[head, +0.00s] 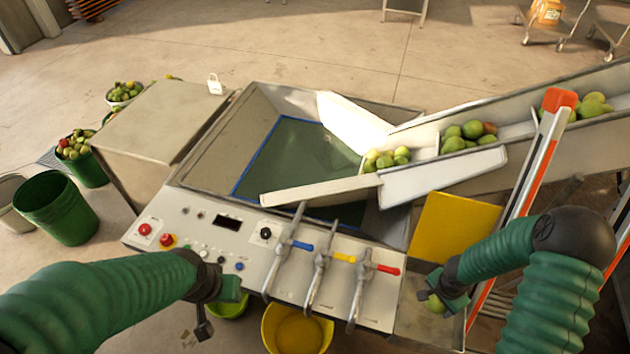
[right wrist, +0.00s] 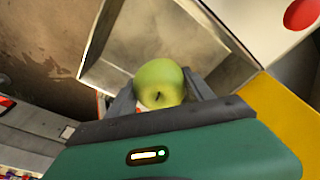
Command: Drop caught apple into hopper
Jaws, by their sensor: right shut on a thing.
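A green apple (head: 435,303) is in my right gripper (head: 444,300), near the machine's front right corner. In the right wrist view the apple (right wrist: 160,83) sits between the two dark fingers, stem side showing. The large metal hopper (head: 212,150), with a blue-edged dark green bottom, lies up and left of that gripper, well apart from it. A conveyor (head: 545,108) carrying several green fruits slopes down to the hopper from the right. My left gripper (head: 203,328) is over the control panel's front left edge; its finger opening is unclear.
The control panel (head: 190,222) has buttons and three levers (head: 322,262) with blue, yellow and red handles. A yellow panel (head: 452,228) and an orange-topped post (head: 535,150) stand near my right arm. A yellow bucket (head: 297,330) is below the panel; green buckets (head: 57,208) stand left.

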